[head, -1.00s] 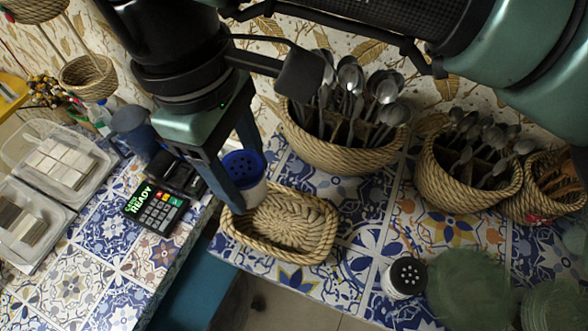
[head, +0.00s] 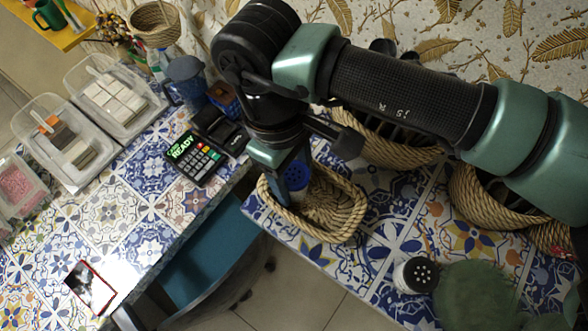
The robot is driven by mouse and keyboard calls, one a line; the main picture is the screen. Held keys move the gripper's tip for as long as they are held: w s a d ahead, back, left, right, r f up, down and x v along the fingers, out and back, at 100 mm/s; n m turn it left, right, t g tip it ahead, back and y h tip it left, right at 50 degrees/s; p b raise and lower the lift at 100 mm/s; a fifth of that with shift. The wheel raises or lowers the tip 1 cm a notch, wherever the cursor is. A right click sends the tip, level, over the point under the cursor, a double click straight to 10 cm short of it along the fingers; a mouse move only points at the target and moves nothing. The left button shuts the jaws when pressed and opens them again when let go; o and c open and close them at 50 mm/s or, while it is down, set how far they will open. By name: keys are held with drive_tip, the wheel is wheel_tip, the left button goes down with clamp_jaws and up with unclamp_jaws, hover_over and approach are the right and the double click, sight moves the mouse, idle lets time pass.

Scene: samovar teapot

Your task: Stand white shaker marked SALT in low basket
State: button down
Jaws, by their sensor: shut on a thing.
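The low basket (head: 343,236) is a shallow oval of woven straw near the table's front edge. A white shaker with a blue holed cap (head: 296,175) is at the basket's left end, roughly upright. My gripper (head: 286,190) is shut on this shaker, with its fingers reaching down over the basket's left rim. The shaker's lower part is mostly hidden, so I cannot tell whether it touches the basket floor. No SALT marking is readable. A second white shaker with a black holed cap (head: 415,275) stands on the tiles to the right of the basket.
Deep cutlery baskets (head: 395,148) stand behind, partly covered by my arm. A card terminal (head: 195,155) lies on the left counter, across a gap. A green translucent object (head: 470,290) is beside the black-capped shaker. Bare tiles separate that shaker from the low basket.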

drive_tip(key=shift+f, duration=0.2)
drive_tip(key=c, duration=0.5)
unclamp_jaws()
drive_tip(key=shift+r, duration=0.1)
drive_tip(key=shift+r, duration=0.1)
drive_tip(key=shift+r, duration=0.25)
wheel_tip(320, 180, up, 12)
drive_tip(key=w+a+b, duration=0.1)
drive_tip(key=b, duration=0.1)
drive_tip(key=shift+a+f, duration=0.2)
drive_tip(key=shift+f, duration=0.05)
drive_tip(key=shift+a, duration=0.1)
